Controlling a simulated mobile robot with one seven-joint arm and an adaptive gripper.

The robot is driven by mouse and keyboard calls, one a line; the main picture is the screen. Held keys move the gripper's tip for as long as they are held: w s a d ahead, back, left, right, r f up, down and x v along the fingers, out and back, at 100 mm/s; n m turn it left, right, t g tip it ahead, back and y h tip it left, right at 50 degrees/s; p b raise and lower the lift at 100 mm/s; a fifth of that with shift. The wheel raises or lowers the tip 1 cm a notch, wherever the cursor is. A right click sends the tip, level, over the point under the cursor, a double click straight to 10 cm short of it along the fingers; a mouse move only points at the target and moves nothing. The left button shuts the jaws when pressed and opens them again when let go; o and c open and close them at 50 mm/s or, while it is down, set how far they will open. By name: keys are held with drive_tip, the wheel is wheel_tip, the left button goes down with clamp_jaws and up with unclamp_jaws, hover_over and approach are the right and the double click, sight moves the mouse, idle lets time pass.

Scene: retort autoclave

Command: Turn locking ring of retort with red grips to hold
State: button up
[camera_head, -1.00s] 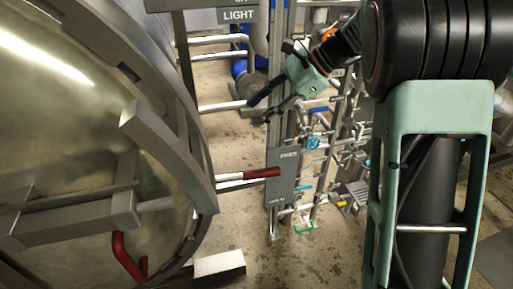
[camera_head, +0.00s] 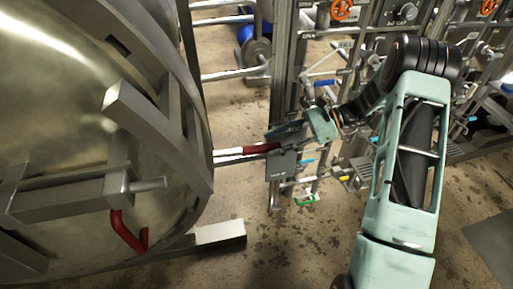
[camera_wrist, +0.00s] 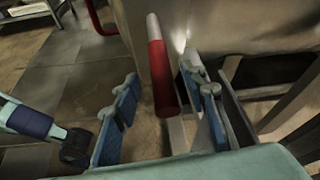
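The round retort door (camera_head: 60,90) fills the left of the head view, with the grey locking ring (camera_head: 176,75) around its edge. A straight bar with a red grip (camera_head: 260,149) sticks out from the ring's right side. My gripper (camera_head: 283,136) is at the outer end of this grip. In the wrist view the red grip (camera_wrist: 163,80) points in between the two blue-padded fingers (camera_wrist: 165,110), nearer the right one. The fingers stand apart and I see no closed hold on the grip.
A curved red handle (camera_head: 128,234) sits lower on the door. A grey panel on a post (camera_head: 281,166) stands right by my gripper. Pipes and valves with orange handwheels (camera_head: 342,9) stand behind. A pale block (camera_head: 219,232) lies below the ring.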

sight(257, 149)
drive_tip(key=x, duration=0.6)
drive_tip(key=shift+f, duration=0.1)
drive_tip(key=shift+c, duration=0.3)
clamp_jaws()
